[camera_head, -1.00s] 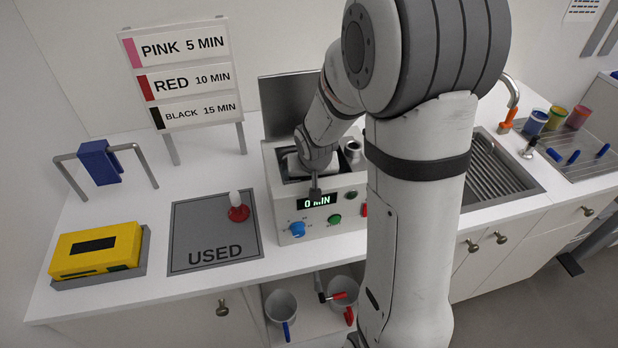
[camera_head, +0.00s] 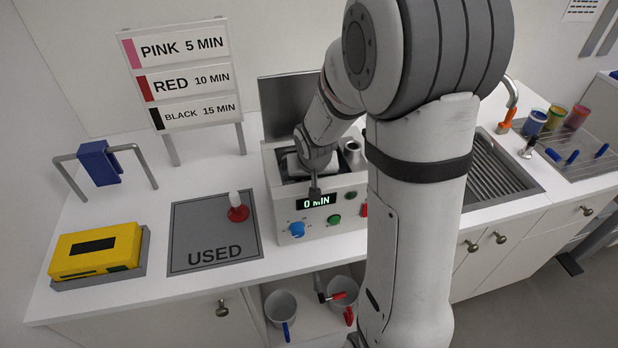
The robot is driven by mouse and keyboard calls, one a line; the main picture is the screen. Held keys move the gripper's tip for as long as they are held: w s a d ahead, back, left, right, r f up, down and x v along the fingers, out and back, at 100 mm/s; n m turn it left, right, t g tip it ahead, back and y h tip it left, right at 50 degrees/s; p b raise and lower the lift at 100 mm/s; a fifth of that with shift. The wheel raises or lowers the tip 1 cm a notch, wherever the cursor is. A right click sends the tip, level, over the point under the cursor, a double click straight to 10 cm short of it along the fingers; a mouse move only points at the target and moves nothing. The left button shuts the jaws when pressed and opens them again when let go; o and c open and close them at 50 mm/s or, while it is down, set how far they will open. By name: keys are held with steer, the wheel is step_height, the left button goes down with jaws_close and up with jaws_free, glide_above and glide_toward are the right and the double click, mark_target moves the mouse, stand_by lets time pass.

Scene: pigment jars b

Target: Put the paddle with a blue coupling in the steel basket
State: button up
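Several small blue pieces (camera_head: 572,157) lie on the wire rack at the far right; I cannot tell whether one is the paddle with the blue coupling. Two round steel-grey containers stand on the low shelf, one with a blue handle (camera_head: 286,330) and one with a red handle (camera_head: 349,316). I cannot tell whether either is the steel basket. My gripper (camera_head: 315,193) points down at the front of the machine's open top, just above its display. Its fingers are too small and dark to tell whether they are open or hold anything.
The machine (camera_head: 347,216) shows 0 MIN and has a raised lid (camera_head: 292,104). A yellow box (camera_head: 95,255) sits at left. The sink (camera_head: 500,170) and several colour jars (camera_head: 555,117) are at right.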

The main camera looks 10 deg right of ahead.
steer(key=d+v, duration=0.1)
steer(key=v, duration=1)
steer(key=s+r, duration=0.2)
steer(key=s, duration=0.6)
steer(key=s+r+n+g, duration=0.1)
steer(key=s+r, duration=0.1)
steer(key=s, duration=0.7)
steer(key=shift+s+a+n+y+b, duration=0.3)
steer(key=shift+s+a+b, duration=0.05)
steer(key=shift+a+b, duration=0.05)
